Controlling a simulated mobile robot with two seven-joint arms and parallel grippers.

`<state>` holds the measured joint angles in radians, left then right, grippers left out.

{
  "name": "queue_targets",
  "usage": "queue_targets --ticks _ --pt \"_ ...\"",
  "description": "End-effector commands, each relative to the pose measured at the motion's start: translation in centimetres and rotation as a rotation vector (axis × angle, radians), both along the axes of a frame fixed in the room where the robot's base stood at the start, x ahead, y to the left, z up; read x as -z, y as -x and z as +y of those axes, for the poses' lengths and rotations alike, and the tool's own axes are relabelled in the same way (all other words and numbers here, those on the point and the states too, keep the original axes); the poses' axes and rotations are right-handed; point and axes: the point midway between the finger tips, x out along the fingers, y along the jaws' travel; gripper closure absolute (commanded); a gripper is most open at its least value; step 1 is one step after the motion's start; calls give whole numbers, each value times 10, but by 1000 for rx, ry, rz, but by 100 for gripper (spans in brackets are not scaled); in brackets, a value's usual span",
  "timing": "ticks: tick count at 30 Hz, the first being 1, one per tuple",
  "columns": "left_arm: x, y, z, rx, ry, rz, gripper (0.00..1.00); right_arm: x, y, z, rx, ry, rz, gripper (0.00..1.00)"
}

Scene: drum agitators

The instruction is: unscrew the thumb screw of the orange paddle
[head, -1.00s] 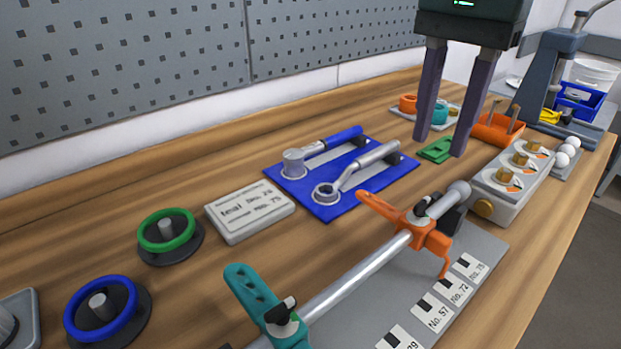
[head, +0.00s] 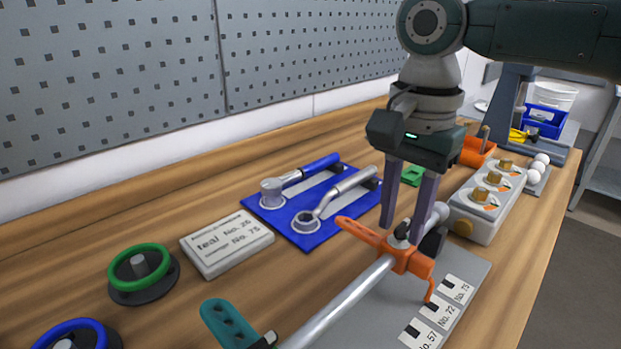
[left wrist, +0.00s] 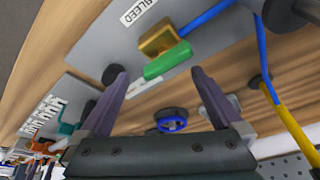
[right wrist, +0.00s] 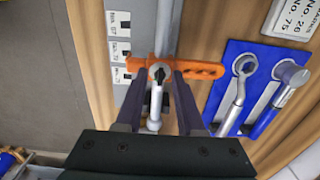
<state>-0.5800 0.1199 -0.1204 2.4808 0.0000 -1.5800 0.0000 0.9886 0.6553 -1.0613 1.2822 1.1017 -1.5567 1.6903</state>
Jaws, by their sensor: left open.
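The orange paddle (head: 366,234) sits on the metal shaft (head: 340,298) near its far end, and also shows in the right wrist view (right wrist: 203,68). Its dark thumb screw (head: 403,229) sticks up from the hub; it shows also in the right wrist view (right wrist: 158,74). My right gripper (head: 405,226) points down over the hub, open, with its fingertips on either side of the screw in the picture. I cannot tell whether they touch it. The teal paddle (head: 225,322) is on the nearer part of the shaft. My left gripper (left wrist: 160,80) is open and empty, away from the paddles.
A blue mat (head: 297,229) with two wrenches lies left of the shaft. A grey box with brass knobs (head: 480,218) stands just right of my right gripper. The label block (head: 226,243) lies on the bench. A green-handled valve (left wrist: 168,60) is close before my left gripper.

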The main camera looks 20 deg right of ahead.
Motion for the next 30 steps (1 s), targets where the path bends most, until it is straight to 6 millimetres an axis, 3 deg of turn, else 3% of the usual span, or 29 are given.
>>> queue_targets --ticks 3,13,30 --pt "0 0 1 2 -4 0 0 0 0 0 0 0 0 65" --pt "0 0 1 4 -5 0 0 0 0 0 0 -1 0 100" --pt "-3 0 -1 -3 4 1 0 -2 0 0 -6 -1 2 100"
